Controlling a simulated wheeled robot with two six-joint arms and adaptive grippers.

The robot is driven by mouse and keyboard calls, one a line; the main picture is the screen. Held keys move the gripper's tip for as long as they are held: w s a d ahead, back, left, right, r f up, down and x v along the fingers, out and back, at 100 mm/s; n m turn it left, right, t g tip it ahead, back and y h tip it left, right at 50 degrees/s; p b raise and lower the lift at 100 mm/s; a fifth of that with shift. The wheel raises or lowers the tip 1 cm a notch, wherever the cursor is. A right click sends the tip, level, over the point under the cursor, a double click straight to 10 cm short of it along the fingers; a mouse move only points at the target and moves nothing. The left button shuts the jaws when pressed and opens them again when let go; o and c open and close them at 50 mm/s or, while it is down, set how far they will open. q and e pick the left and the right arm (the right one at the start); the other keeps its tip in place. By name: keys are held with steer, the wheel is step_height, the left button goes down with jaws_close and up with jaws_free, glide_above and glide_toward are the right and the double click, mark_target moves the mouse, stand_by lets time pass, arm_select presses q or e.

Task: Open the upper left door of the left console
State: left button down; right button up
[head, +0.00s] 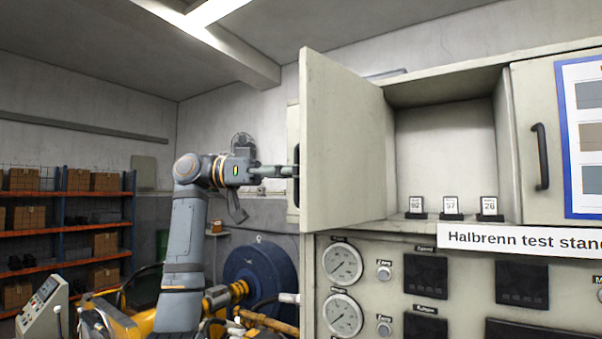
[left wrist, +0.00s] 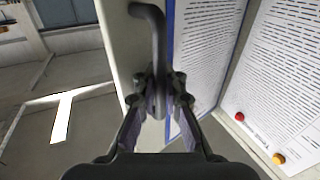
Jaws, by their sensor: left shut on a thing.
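The upper left door (head: 343,145) of the console stands swung wide open, and its plain inner face shows in the head view. The compartment (head: 445,150) behind it is exposed, with three small numbered cards (head: 451,208) standing on its floor. My left gripper (head: 292,171) is at the door's outer side, partly hidden by the door's edge. In the left wrist view, my left gripper (left wrist: 159,92) is shut on the dark curved door handle (left wrist: 158,42). A blue-edged printed sheet (left wrist: 200,45) is on the door's outer face. My right gripper is not in view.
The right-hand door (head: 532,110) of the console is shut, with a black handle (head: 541,156). Gauges (head: 342,263) and dark display panels are below. A blue drum-like machine part (head: 262,278) and yellow machinery are near my left arm. Orange shelves (head: 60,265) stand far left.

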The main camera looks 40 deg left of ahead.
arm_select(q)
steer(key=c, duration=1.7)
jaws_free()
steer(key=shift+c, duration=0.2)
steer(key=shift+s+a, duration=0.15)
steer(key=shift+s, duration=0.15)
steer(key=v, duration=1.2)
steer(key=shift+w, duration=0.1)
steer(key=shift+a, duration=0.1)
